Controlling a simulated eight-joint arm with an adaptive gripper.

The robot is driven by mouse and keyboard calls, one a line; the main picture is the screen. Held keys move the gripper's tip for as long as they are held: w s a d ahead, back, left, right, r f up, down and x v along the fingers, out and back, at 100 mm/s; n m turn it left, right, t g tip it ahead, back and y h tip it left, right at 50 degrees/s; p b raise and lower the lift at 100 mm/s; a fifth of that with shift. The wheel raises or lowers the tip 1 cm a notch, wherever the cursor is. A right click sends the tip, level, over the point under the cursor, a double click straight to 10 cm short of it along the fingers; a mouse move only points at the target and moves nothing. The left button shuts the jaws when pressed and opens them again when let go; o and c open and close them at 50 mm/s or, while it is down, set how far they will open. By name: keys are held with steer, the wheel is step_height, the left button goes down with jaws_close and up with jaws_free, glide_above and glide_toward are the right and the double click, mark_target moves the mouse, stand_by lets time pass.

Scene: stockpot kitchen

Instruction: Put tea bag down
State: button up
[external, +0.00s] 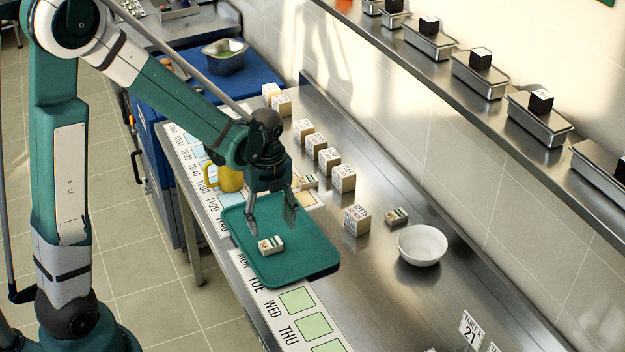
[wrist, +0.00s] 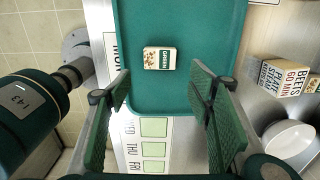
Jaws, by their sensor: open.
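A small tea bag packet (external: 270,245), white with a green label, lies on the green tray (external: 310,266). In the wrist view the packet (wrist: 159,58) reads "GREEN" and lies flat on the tray (wrist: 215,25). My gripper (external: 270,222) is above the tray, with its fingers spread apart and nothing between them. In the wrist view both fingers of my gripper (wrist: 162,85) show wide apart, and the packet appears beyond them, clear of both. Two similar small packets are on the counter, one behind my gripper and one (external: 396,216) near the white bowl.
A white bowl (external: 422,246) stands right of the tray. Several labelled blocks (external: 357,220) line the counter behind it. A yellow mug (external: 229,178) stands left of my gripper. A calendar strip (external: 297,300) runs along the front edge.

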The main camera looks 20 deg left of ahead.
steer(key=shift+r, duration=2.3)
steer(key=s+a+r+n+t, duration=0.3)
steer(key=s+a+r+n, duration=0.4)
steer(key=a+n, duration=0.4)
steer(key=s+a+r+n+t, duration=0.4)
steer(key=s+a+r+n, duration=0.3)
steer(key=n, duration=0.9)
steer(key=shift+a+r, duration=1.45)
steer(key=shift+a, duration=1.1)
steer(key=shift+s, duration=0.1)
